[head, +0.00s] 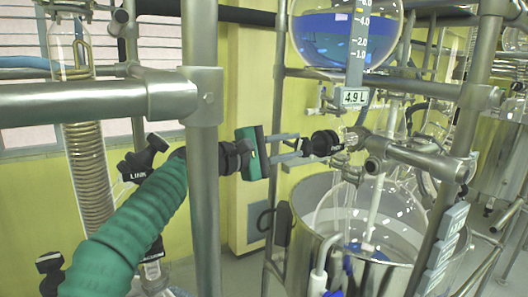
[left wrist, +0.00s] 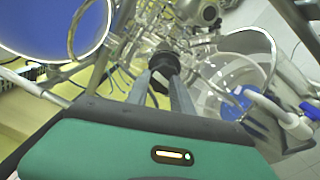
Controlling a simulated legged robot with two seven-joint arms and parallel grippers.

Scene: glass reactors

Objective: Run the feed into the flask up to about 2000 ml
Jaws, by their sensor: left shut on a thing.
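The round glass feed vessel (head: 312,45) holds blue liquid at the top of the head view, with a printed scale and a display (head: 354,97) reading 4.9 L. Below it, the clear glass flask (head: 335,215) sits inside a steel pot (head: 303,255). Some blue shows low in the flask, but I cannot read a level. My left gripper (head: 304,145) is shut on a black valve knob (head: 324,142) beside the glass tube between vessel and flask. The left wrist view also shows the knob (left wrist: 163,60) between the fingers. My right gripper is not in view.
A steel frame post (head: 203,180) and horizontal rail (head: 75,102) stand close to my left arm. A coiled glass condenser (head: 90,170) is at the left. Grey display boxes (head: 440,250), unreadable, hang on the right post. Other glassware and a steel vessel (head: 500,150) stand behind at right.

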